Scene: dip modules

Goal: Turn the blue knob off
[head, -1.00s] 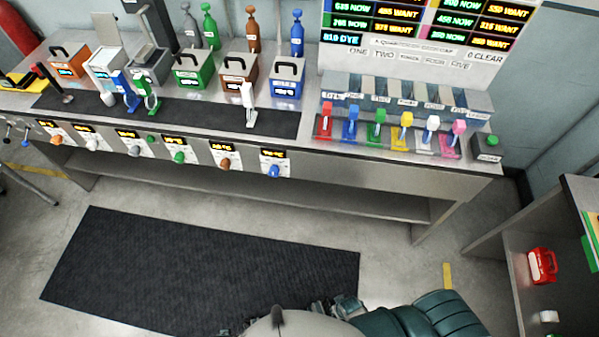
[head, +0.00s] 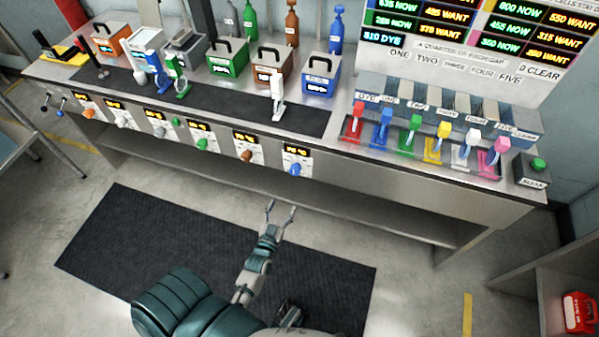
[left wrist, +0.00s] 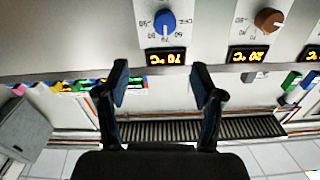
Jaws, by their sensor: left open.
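The blue knob (head: 294,169) sits on the bench's front panel, at the right end of a row of knobs, below a lit yellow display (head: 297,151). My left gripper (head: 281,206) reaches up from below, open and empty, in front of the panel and apart from the knob. In the left wrist view the picture is upside down. My right gripper cannot be made out.
A brown knob (head: 246,156) is the neighbour on the left, with a green knob (head: 202,144) further along. Coloured levers (head: 437,143) stand on the bench top at right. A dark mat (head: 150,240) lies on the floor. The space before the blue knob is clear.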

